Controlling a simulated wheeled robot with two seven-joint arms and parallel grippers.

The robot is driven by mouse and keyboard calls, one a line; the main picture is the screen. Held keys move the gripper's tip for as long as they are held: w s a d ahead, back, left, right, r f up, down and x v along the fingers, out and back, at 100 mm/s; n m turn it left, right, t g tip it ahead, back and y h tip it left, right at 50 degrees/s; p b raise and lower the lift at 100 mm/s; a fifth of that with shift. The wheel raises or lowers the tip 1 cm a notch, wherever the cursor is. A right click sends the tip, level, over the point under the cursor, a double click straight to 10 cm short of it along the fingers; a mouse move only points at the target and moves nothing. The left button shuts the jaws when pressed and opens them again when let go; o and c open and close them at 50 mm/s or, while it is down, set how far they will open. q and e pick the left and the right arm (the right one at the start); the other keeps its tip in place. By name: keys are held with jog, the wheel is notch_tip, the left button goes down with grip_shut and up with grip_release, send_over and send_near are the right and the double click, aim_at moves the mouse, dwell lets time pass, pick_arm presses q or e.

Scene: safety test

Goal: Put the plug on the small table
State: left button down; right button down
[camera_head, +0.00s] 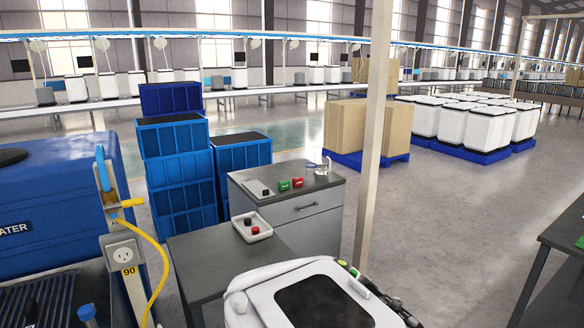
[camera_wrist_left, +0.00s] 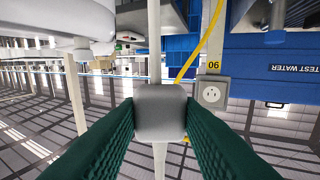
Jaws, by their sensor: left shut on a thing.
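In the left wrist view my left gripper (camera_wrist_left: 160,125) has its dark green fingers closed on both sides of a pale grey block (camera_wrist_left: 160,108), which looks like the plug. Its prongs cannot be made out. A yellow cable (camera_wrist_left: 191,66) runs up from behind the block. In the head view the yellow cable (camera_head: 163,262) hangs beside a post with a grey socket box (camera_head: 124,254) marked 90. A low table with a dark grey top (camera_head: 200,268) stands right of the post. Neither gripper can be made out in the head view.
A white tray (camera_head: 240,226) with small red and black parts sits at the table's back. Behind is a grey drawer cabinet (camera_head: 312,208) with red and green parts on top. Blue crates (camera_head: 180,180) stand behind, a blue water tank (camera_head: 55,215) at left. The table's front left is bare.

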pick_arm(q)
jog(key=s+d+r+m+h, duration=0.2)
jog(key=s+d, duration=0.4)
jog(key=s, duration=0.6)
jog(key=shift+s+d+r+h, duration=0.25)
jog(key=shift+d+r+h, duration=0.1)
jog(key=shift+r+h, duration=0.3)
jog(key=shift+d+r, duration=0.1)
jog(key=shift+r, duration=0.05)
